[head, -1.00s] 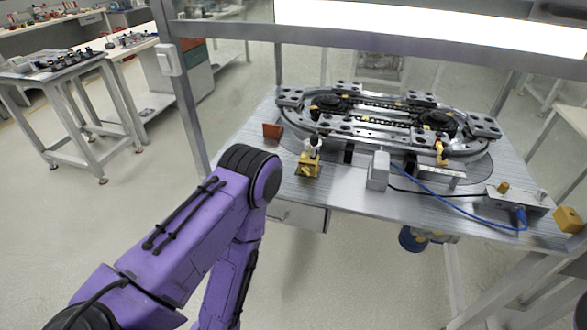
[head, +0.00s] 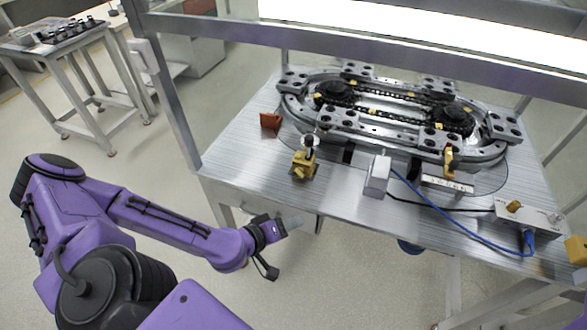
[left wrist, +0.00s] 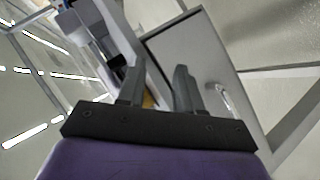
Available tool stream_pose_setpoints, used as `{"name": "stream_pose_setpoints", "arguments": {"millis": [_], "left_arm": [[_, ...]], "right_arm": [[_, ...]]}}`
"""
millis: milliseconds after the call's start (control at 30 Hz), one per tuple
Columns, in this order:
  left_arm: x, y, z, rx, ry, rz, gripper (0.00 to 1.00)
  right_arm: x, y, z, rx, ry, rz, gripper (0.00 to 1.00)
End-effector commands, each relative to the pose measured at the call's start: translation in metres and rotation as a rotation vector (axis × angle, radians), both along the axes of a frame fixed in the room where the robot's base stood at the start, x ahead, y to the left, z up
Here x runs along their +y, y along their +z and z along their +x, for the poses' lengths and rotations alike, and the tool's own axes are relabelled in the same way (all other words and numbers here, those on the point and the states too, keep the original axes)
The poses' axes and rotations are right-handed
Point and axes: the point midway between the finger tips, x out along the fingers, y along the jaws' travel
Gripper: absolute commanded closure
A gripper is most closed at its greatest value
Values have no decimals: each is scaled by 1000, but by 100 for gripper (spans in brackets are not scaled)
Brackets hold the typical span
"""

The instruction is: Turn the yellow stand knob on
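A small yellow stand (head: 304,165) with a dark and silver top part is at the table's front left, before the ring track (head: 385,115). It has a small knob-like yellow part low at its front; its setting is too small to tell. Another yellow stand (head: 449,158) is at the track's front right. My left gripper (head: 284,244) is below and in front of the table's front edge, apart from both stands. In the left wrist view its two fingers (left wrist: 160,88) are apart with nothing between them. My right gripper is not in view.
The metal table (head: 240,160) has a frame post (head: 172,115) at its left. A yellow block (head: 577,250) is at the right edge.

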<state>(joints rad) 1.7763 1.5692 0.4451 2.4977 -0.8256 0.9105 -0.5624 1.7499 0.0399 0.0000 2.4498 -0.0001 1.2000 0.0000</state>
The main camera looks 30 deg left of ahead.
Motion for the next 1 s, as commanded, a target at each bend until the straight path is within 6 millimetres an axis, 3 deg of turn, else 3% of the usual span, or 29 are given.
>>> {"name": "stream_pose_setpoints", "arguments": {"millis": [33,100,233,367,467,800,1000], "left_arm": [[22,22,9,-75,49,26,65],[44,43,16,-158,86,76,65],[69,61,21,-237,129,140,65],[73,57,31,-255,133,155,65],[71,47,47,-256,131,153,65],[68,37,109,-248,130,155,65],[68,35,122,-247,134,150,65]], "right_arm": [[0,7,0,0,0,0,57],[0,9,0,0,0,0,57],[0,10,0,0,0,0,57],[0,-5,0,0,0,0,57],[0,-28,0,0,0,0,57],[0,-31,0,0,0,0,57],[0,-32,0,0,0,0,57]]}}
